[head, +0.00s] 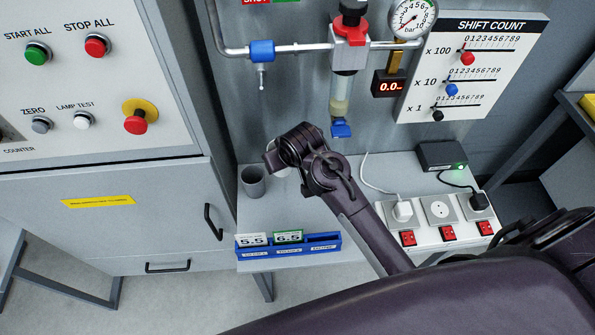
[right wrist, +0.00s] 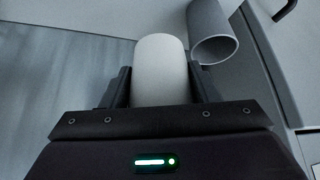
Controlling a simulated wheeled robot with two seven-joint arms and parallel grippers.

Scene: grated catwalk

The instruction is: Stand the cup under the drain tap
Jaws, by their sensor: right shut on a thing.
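My right gripper (head: 278,163) is shut on a white cup (right wrist: 160,68), which shows between the two fingers in the right wrist view. In the head view the gripper and wrist hide most of this cup. A grey open-topped cup (head: 253,181) stands on the shelf just left of the gripper; it also shows beyond the white cup in the right wrist view (right wrist: 212,34). The blue drain tap (head: 341,129) is at the bottom of the clear filter bowl (head: 340,96), up and right of the gripper. My left gripper is not in view.
The shelf (head: 285,212) carries a blue card rack (head: 290,247) at its front edge and a socket strip (head: 447,236) on the right. A white cable (head: 376,185) runs near the tap. A blue pipe valve (head: 262,51) hangs above the grey cup.

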